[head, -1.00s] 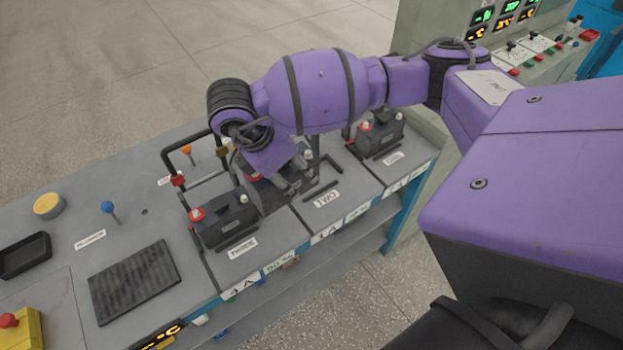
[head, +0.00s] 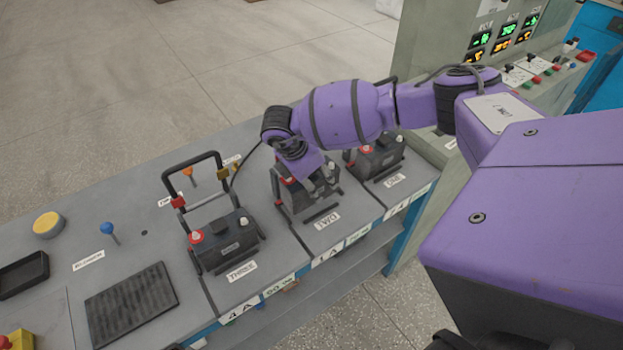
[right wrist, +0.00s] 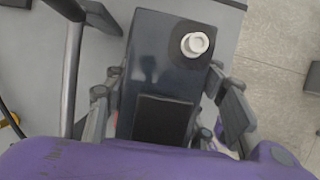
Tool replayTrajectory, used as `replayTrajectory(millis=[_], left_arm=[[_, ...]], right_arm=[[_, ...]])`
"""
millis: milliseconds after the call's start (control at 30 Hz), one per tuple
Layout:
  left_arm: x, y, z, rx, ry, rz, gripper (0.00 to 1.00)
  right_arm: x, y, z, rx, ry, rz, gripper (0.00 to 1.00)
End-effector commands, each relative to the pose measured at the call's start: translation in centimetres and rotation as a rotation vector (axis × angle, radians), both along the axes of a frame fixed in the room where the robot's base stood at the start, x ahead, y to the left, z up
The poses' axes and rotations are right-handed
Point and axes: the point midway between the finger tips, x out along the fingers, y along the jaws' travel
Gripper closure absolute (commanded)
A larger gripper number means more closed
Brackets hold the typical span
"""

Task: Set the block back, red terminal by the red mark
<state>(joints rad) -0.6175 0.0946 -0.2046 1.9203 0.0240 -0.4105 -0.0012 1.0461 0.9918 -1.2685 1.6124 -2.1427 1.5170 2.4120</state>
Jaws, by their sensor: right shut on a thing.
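The dark battery block (head: 299,206) is at the middle place, behind the TWO label (head: 327,221). Its red terminal (head: 287,181) shows at the left end, partly behind my gripper. My right gripper (head: 317,181) is shut on the block from above. In the right wrist view, the fingers (right wrist: 165,80) flank the dark block (right wrist: 150,65), and a pale terminal (right wrist: 195,43) stands on its top. I cannot tell whether the block rests fully on the bench. The red mark is not clearly visible. My left gripper is not in view.
Block THREE (head: 226,243) stands to the left and block ONE (head: 379,158) to the right, both close by. A ribbed mat (head: 131,303) lies further left.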

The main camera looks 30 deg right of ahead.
Motion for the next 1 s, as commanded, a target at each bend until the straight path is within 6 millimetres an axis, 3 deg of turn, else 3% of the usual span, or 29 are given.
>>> replayTrajectory(millis=[233, 500, 867, 900, 1000], left_arm=[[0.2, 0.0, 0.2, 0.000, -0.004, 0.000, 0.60], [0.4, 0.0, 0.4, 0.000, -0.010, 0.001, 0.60], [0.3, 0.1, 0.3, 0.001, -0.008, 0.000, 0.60], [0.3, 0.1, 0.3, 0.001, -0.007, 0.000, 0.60], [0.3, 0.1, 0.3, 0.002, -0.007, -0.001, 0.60]], right_arm=[[0.7, -0.7, -0.5, -0.001, -0.009, -0.002, 1.00], [0.7, -0.8, -3.4, -0.001, -0.008, -0.002, 1.00], [0.7, -0.7, -3.8, 0.000, -0.007, -0.001, 1.00], [0.5, -0.7, -4.0, 0.000, -0.003, -0.001, 0.45], [0.5, -0.7, -4.0, 0.000, -0.003, -0.001, 0.42]])
